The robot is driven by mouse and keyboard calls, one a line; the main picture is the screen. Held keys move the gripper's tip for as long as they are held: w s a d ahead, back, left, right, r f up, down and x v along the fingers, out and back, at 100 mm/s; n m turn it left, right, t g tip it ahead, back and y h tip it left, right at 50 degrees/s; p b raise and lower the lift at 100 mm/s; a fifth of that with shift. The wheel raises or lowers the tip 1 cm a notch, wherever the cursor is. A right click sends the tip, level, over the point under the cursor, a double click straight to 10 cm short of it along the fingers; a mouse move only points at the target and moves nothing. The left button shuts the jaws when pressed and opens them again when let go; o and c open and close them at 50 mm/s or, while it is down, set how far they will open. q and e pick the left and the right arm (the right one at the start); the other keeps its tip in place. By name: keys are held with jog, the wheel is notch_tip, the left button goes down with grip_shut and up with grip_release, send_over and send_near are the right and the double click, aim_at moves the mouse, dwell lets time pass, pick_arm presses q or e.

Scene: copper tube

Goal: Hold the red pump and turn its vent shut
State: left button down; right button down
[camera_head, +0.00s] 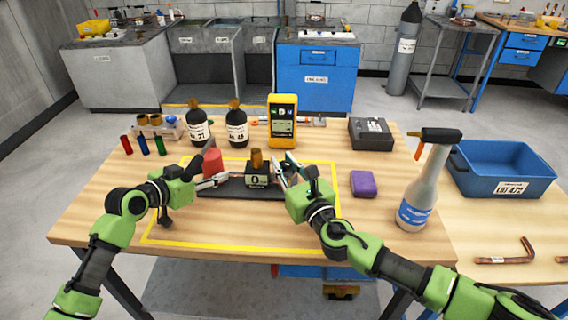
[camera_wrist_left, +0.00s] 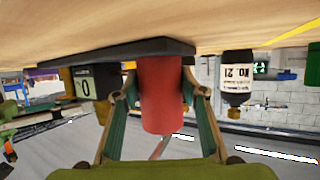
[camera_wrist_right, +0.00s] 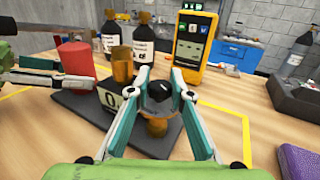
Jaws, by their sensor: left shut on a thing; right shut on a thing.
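The red pump body (camera_head: 212,163) is a red cylinder upright on a dark base plate (camera_head: 232,190). Beside it is a block labelled 0 (camera_head: 257,180) with a brass cylinder (camera_head: 257,160) on top. My left gripper (camera_head: 214,166) is shut on the red cylinder, with a finger on each side, as the upside-down left wrist view (camera_wrist_left: 160,95) shows. My right gripper (camera_head: 282,170) is at the block's right side. In the right wrist view its fingers are shut around a dark round knob (camera_wrist_right: 159,91), apparently the vent, with a brass piece (camera_wrist_right: 157,127) below it.
Two dark bottles (camera_head: 236,128) and a yellow meter (camera_head: 282,121) stand behind the pump. A purple block (camera_head: 363,183) and a spray bottle (camera_head: 416,190) stand to the right. Small coloured cylinders (camera_head: 143,145) are at left.

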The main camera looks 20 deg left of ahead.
jog(key=shift+m+t+h, duration=0.95)
jog(key=shift+m+h, duration=0.35)
jog(key=shift+h, duration=0.5)
jog(key=shift+m+t+h, duration=0.95)
jog(key=shift+m+h, duration=0.35)
jog(key=shift+h, duration=0.5)
jog(key=c, duration=1.8)
grip_release()
jog(key=v, duration=1.2)
jog(key=shift+a, duration=0.15)
